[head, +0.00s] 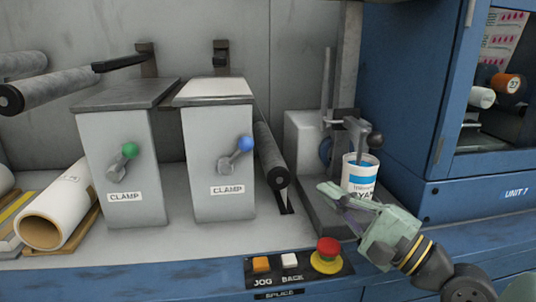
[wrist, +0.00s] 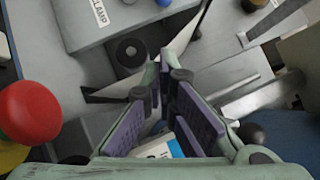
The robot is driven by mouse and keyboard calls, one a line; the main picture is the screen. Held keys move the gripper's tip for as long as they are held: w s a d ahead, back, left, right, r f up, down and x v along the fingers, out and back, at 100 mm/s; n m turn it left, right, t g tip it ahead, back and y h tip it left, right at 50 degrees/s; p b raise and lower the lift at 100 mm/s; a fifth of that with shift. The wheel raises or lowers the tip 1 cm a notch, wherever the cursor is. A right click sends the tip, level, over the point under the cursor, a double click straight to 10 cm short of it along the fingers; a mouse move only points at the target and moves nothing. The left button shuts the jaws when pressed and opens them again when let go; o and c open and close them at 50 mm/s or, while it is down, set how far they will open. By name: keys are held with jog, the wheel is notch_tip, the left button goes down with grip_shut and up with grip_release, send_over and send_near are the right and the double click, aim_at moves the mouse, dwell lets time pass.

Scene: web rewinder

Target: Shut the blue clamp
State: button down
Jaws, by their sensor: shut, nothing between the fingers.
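The blue clamp is a grey box (head: 217,175) with a white CLAMP label and a lever ending in a blue knob (head: 246,143). The lever tilts up and to the right from its pivot. My gripper (head: 328,190) is right of this box and lower than the knob, apart from both, pointing left. Its fingers are shut and empty; the fingertips meet in the wrist view (wrist: 165,72). A grey box face with a CLAMP label (wrist: 97,12) shows at the top of the wrist view, cut off by the frame edge.
A similar clamp with a green knob (head: 129,151) stands to the left. A dark roller (head: 270,155) is between the blue clamp and my gripper. A white and blue can (head: 360,172) is just behind my gripper. A red button (head: 327,249) sits on the front panel.

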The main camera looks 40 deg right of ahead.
aim_at(237, 154)
dwell(0.3)
jog(key=a+p+x, duration=0.2)
jog(key=p+x, duration=0.1)
jog(key=x, duration=0.9)
jog(key=shift+a+r, duration=0.35)
jog(key=shift+r, duration=0.1)
jog(key=shift+w, duration=0.15)
jog(key=shift+r+n+g+p, duration=0.3)
jog(key=shift+r+n+p, duration=0.1)
jog(key=shift+p, duration=0.15)
